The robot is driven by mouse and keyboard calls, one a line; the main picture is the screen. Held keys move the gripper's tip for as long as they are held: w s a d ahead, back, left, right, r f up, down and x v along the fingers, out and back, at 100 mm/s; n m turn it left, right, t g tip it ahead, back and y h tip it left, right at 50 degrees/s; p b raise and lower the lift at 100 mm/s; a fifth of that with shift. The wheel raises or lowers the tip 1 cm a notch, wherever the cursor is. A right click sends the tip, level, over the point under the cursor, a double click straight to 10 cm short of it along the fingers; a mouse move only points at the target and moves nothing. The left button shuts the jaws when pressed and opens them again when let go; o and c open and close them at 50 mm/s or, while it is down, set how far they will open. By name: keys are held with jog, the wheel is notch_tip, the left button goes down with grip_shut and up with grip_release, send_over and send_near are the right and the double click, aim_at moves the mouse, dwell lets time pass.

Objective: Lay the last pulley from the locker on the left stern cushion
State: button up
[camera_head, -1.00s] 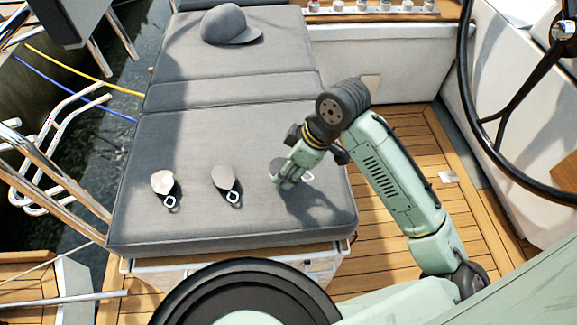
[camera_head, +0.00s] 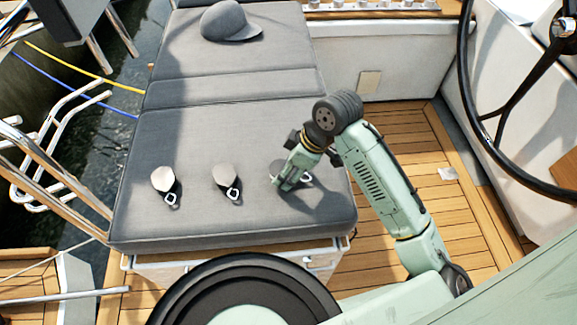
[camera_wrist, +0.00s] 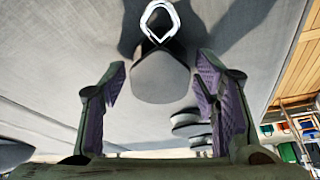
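Three grey pulleys with pale shackles lie on the grey stern cushion (camera_head: 215,215). The left pulley (camera_head: 163,179) and the middle pulley (camera_head: 227,177) lie apart, clear of my arm. The third pulley, at the right, is mostly hidden behind my gripper (camera_head: 287,181) in the head view; its shackle (camera_head: 306,178) shows beside the fingers. In the wrist view this pulley (camera_wrist: 160,82) lies on the cushion in front of my gripper (camera_wrist: 160,88). The fingers are spread on either side of it, with visible gaps. The locker is not identifiable.
A grey cap (camera_head: 230,22) lies at the cushion's far end. The steering wheel (camera_head: 510,110) stands at the right, above the teak floor (camera_head: 440,190). Metal rails (camera_head: 50,165) and water are at the left. Cushion space beyond the pulleys is free.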

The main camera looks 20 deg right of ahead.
jog(key=shift+o, duration=1.1)
jog(key=shift+r, duration=0.2)
jog(key=v, duration=1.2)
jog(key=shift+f, duration=0.1)
